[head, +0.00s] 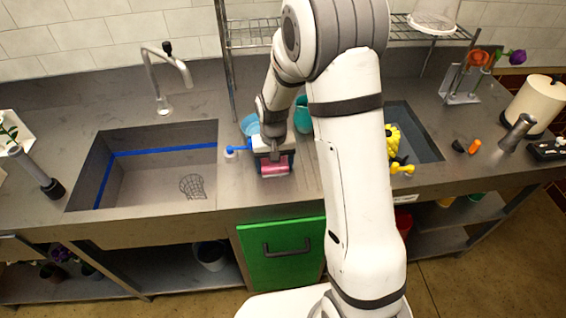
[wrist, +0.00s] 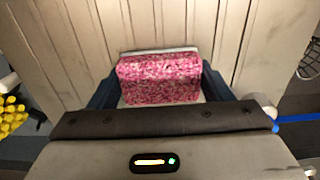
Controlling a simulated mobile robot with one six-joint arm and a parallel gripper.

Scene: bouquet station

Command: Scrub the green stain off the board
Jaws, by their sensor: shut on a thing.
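My gripper (head: 273,160) is shut on a pink speckled sponge (head: 275,168) above or on the counter strip between the two sinks. In the wrist view the sponge (wrist: 160,80) sits between the dark fingers, with a thin pale edge along its far side. Around it is a pale surface with long grooves (wrist: 60,50); I cannot tell whether this is the board. No green stain shows on the visible part. What lies under the sponge is hidden, and whether it touches the surface is unclear.
A blue-handled brush-like item (head: 235,150) is just left of my gripper. A blue bowl (head: 250,124) and a teal cup (head: 302,115) stand behind. The left sink (head: 140,185) holds a wire strainer (head: 193,186). Yellow items (head: 393,140) are at the right sink.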

